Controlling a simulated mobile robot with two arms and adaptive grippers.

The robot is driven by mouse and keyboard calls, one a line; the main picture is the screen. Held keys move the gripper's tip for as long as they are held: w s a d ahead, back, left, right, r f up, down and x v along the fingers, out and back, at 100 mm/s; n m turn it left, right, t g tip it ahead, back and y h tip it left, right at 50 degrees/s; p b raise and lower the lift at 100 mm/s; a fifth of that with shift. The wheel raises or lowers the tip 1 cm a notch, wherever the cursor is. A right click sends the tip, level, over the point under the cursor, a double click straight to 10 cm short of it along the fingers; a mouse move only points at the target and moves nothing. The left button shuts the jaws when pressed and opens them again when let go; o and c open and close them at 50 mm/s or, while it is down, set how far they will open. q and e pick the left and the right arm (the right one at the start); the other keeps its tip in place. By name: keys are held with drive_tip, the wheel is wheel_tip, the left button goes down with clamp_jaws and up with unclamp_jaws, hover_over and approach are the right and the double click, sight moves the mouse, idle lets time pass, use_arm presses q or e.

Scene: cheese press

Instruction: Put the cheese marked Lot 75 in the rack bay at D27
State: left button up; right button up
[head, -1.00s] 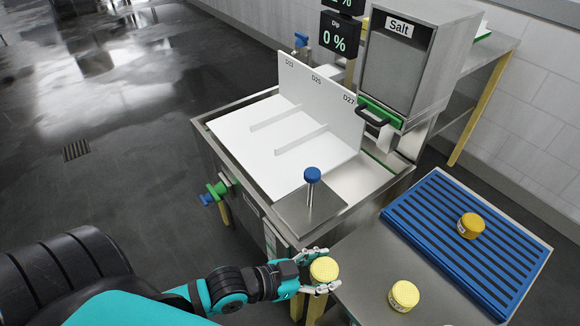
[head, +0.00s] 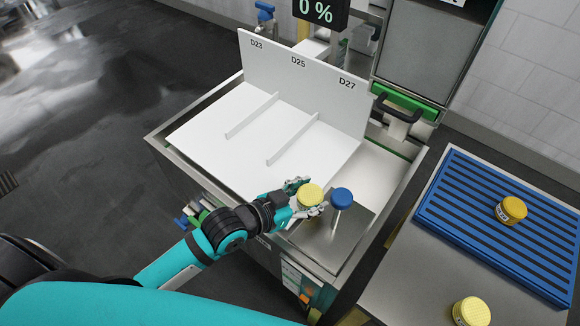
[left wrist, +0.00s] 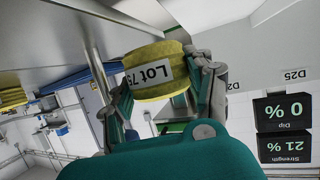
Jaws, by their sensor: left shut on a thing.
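My left gripper (head: 306,204) is shut on a yellow cheese (head: 311,195). In the left wrist view the held cheese (left wrist: 158,70) shows a label reading "Lot 75". The gripper holds it over the front of the steel basin, just left of the blue knob. The white rack (head: 210,125) stands in the basin, its back panel marked D23, D25 and D27 from left to right. The bay at D27 (head: 325,143) is the right one, beyond the right divider, and looks empty. My right gripper is not in view.
A blue knob (head: 342,198) on a rod rises from a steel plate beside the held cheese. A yellow cheese (head: 511,210) sits on the blue slatted mat (head: 450,190). Another cheese (head: 471,312) sits on the steel table (head: 405,290). A steel box with a black handle (head: 398,108) stands behind.

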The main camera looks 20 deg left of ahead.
use_arm(q)
hover_over(294, 177)
drive_tip(key=shift+s+d+f+b, duration=0.25)
drive_tip(key=shift+s+f+b, duration=0.1)
drive_tip(key=shift+s+f, duration=0.15)
drive_tip(key=shift+w+a+f, duration=0.1)
drive_tip(key=shift+w+a, duration=0.15)
drive_tip(key=shift+w, duration=0.25)
drive_tip(key=shift+f, duration=0.35)
wheel_tip(294, 177, down, 3)
drive_tip(key=shift+r, duration=0.15)
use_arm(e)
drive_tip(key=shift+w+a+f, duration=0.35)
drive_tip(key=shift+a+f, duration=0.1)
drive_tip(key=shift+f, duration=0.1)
use_arm(q)
drive_tip(key=shift+b, duration=0.3)
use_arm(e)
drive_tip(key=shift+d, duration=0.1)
